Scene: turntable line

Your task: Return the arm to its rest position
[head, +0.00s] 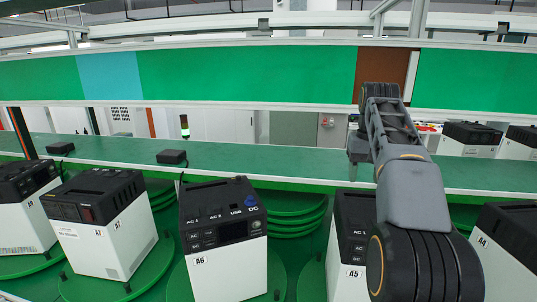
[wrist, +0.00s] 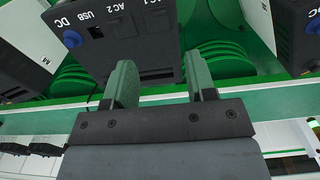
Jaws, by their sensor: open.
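My gripper (wrist: 165,85) is open in the wrist view, with its two green-grey fingers apart and nothing between them. The green shelf edge and a black-topped unit (wrist: 130,45) lie beyond the fingers; I cannot tell how far away. In the head view my arm (head: 405,150) reaches from the lower right up and away over the green shelf. The gripper's fingers are hidden in the head view.
White units with black tops, including A6 (head: 228,272) and A5 (head: 346,285), stand on green turntables (head: 182,290) below my arm. A long green shelf (head: 255,160) runs behind them, with two small black boxes (head: 172,157) (head: 61,148). A green panel (head: 250,74) spans above.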

